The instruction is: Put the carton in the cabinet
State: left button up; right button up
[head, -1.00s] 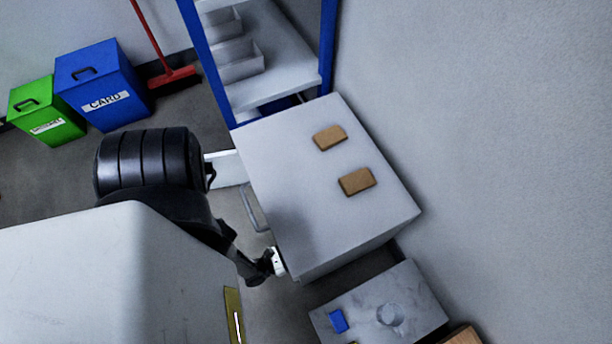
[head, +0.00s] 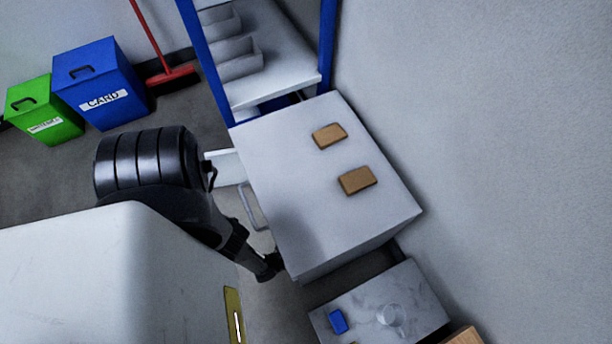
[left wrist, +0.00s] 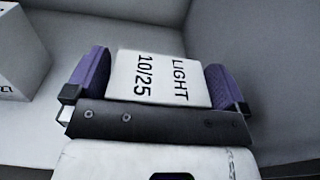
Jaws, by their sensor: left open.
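In the left wrist view a white carton (left wrist: 148,80) marked "LIGHT 10/25" lies between the two purple finger pads of my left gripper (left wrist: 158,83). The jaws are open, with a pad on either side of the carton; whether either pad touches it is hard to tell. The carton rests on a grey surface with grey walls behind. In the head view the grey-white cabinet (head: 290,190) stands in the middle. My left arm reaches down along its left side, and the gripper is hidden there behind the cabinet's lower corner. The carton does not show in the head view.
Another white box (left wrist: 12,60) with printed marks stands left of the gripper. Two brown blocks (head: 329,136) lie on the cabinet top. A white panel (head: 226,167) and a handle (head: 256,206) stick out at its left. A blue-framed shelf (head: 270,75) stands behind; a marble-topped surface (head: 350,310) is in front.

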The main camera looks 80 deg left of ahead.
pick_arm(q)
jog(key=s+d, duration=0.2)
jog(key=s, duration=1)
jog(key=shift+d, duration=0.2)
jog(key=shift+w, duration=0.1)
